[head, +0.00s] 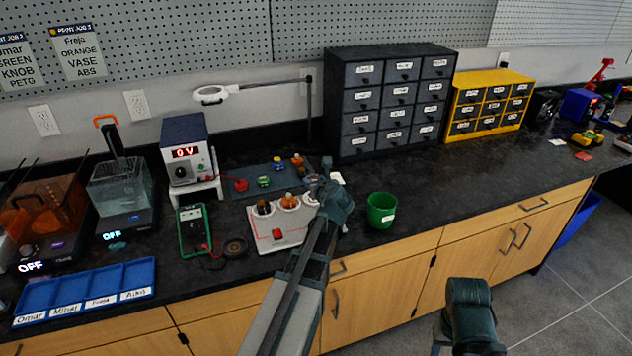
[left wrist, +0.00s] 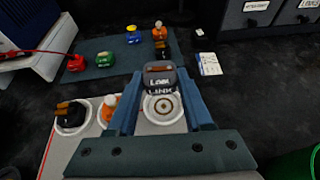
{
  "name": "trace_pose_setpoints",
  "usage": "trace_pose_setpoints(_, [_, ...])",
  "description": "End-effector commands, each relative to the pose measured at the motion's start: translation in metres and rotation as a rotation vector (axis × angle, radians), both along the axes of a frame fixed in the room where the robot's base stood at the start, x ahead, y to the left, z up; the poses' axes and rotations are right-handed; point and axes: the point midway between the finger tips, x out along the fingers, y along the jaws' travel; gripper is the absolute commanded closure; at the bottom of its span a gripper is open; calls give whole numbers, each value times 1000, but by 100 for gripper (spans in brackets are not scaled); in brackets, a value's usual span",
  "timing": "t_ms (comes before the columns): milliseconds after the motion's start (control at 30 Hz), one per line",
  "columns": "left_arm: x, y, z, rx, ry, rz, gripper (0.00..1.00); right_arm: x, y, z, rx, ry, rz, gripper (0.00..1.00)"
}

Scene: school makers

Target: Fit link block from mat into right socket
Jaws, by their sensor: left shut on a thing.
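The link block (left wrist: 158,76), dark grey with a pale label, is between the two blue fingers of my left gripper (head: 322,188), which is shut on it. The white socket board (head: 283,241) stands on the counter below. Its right socket (left wrist: 163,107), a pale ring, shows empty between the fingers in the left wrist view, just below the block in the picture. The gap between block and socket cannot be judged. The left and middle sockets hold a dark-and-orange piece (left wrist: 70,114) and an orange piece (left wrist: 107,108). My right arm's dark green end (head: 470,308) hangs before the counter; its fingertips are not visible.
The dark mat (head: 242,173) behind the board bears red, green, blue-yellow and orange pieces. A green cup (head: 381,210) stands to the right of the board, a green multimeter (head: 193,232) to the left. Drawer cabinets (head: 391,100) stand behind.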

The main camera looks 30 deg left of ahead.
Motion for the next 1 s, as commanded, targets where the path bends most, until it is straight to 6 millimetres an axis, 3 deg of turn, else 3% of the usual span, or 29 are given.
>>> trace_pose_setpoints(533, [0, 0, -51, 0, 0, 0, 100, 0, 0, -51, 0, 0, 0, 50])
trace_pose_setpoints(1000, [0, 0, -54, 0, 0, 0, 100, 0, 0, -54, 0, 0, 0, 50])
